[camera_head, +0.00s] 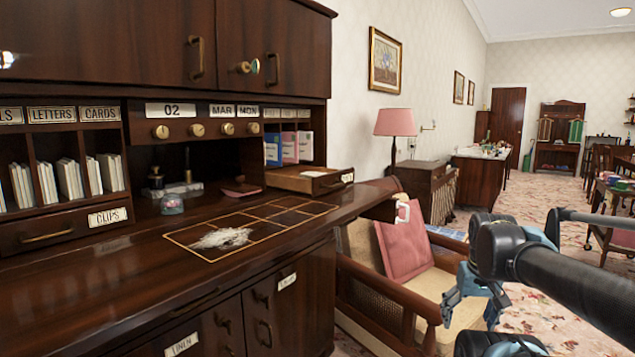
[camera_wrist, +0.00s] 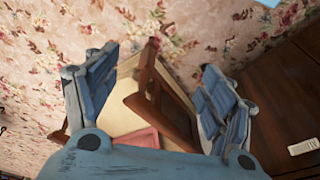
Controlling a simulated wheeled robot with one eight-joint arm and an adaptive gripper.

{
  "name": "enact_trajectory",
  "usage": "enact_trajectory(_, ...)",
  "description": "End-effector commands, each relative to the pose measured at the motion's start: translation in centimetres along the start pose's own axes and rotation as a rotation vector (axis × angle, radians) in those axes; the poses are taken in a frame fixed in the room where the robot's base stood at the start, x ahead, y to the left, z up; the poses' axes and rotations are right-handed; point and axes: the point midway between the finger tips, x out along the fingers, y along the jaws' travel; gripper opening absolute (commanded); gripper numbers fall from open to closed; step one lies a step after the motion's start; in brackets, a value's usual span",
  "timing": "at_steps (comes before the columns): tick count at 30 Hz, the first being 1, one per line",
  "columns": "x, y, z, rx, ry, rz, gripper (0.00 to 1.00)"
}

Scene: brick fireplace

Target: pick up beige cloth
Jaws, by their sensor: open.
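A crumpled pale, off-white cloth (camera_head: 222,238) lies on the dark wooden desk top, inside a thin-lined rectangular grid; it looks like the beige cloth. It does not show in the wrist view. My gripper (camera_head: 474,302) is at the lower right of the head view, out over the armchair and well to the right of the cloth. In the wrist view its two blue-grey fingers (camera_wrist: 155,95) are spread apart with nothing held between them.
The armchair (camera_head: 445,295), with a pink cushion (camera_head: 405,240), stands right of the desk. An open drawer (camera_head: 308,180) juts out behind the cloth. Overhead cabinets (camera_head: 270,45) hang above the desk's back. The desk top (camera_head: 130,265) left of the cloth is clear.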

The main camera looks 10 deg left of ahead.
Motion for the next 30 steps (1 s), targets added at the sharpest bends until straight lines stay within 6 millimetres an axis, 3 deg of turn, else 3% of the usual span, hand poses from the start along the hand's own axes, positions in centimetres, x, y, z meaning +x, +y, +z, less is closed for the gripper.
enact_trajectory(8, -10.1, -5.3, -11.4, -0.254, 0.061, -0.101, 0.82)
enact_trajectory(18, -22.1, -15.1, -24.6, -0.584, 0.158, -0.233, 0.82)
enact_trajectory(24, -28.3, -22.3, -31.0, -0.77, 0.221, -0.309, 0.82)
enact_trajectory(30, -33.2, -29.2, -35.4, -0.925, 0.28, -0.373, 0.82)
